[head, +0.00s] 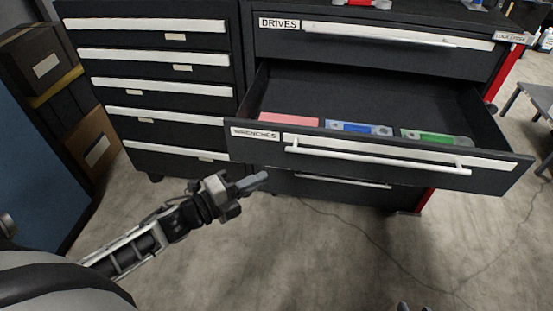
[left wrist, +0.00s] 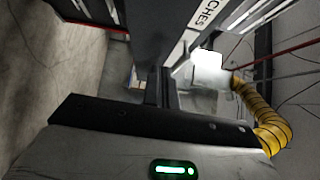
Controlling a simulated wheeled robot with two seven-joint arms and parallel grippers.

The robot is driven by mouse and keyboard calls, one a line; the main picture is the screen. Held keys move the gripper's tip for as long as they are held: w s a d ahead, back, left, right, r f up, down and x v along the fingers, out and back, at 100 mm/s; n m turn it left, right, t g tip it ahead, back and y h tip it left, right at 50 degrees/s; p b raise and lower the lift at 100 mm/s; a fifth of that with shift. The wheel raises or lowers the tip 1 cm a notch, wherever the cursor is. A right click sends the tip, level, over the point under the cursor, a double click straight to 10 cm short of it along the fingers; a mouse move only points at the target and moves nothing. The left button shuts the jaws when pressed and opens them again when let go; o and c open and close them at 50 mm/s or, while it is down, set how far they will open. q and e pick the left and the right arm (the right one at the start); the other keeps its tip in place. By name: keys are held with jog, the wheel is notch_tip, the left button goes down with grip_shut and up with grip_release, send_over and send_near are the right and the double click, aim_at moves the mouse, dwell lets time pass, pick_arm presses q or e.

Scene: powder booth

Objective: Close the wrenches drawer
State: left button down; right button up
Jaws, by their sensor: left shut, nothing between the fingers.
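The wrenches drawer (head: 500,178) is pulled out from the dark cabinet on the right in the head view. It has a white label reading WRENCHES and a long white bar handle (head: 375,157). Inside lie a red item, a blue item (head: 358,128) and a green item (head: 436,137). My left gripper (head: 262,180) is shut and empty, just in front of and below the drawer's left end; I cannot tell whether it touches. The left wrist view shows the drawer's label (left wrist: 207,14) close ahead of the fingers. My right gripper is not clearly in view.
The DRIVES drawer (head: 390,48) above is shut. A second cabinet with several shut drawers (head: 150,85) stands to the left. Cardboard boxes (head: 90,145) stand at the far left, and a grey table (head: 540,98) is at the right. The floor in front is clear.

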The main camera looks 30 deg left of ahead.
aim_at(276, 159)
pick_arm(q)
jog(key=w, duration=0.2)
jog(key=w+d, duration=0.1)
jog(key=w, duration=0.4)
jog(key=shift+d, duration=0.25)
jog(key=shift+w+a, duration=0.15)
jog(key=shift+w, duration=0.35)
jog(key=shift+w+a, duration=0.1)
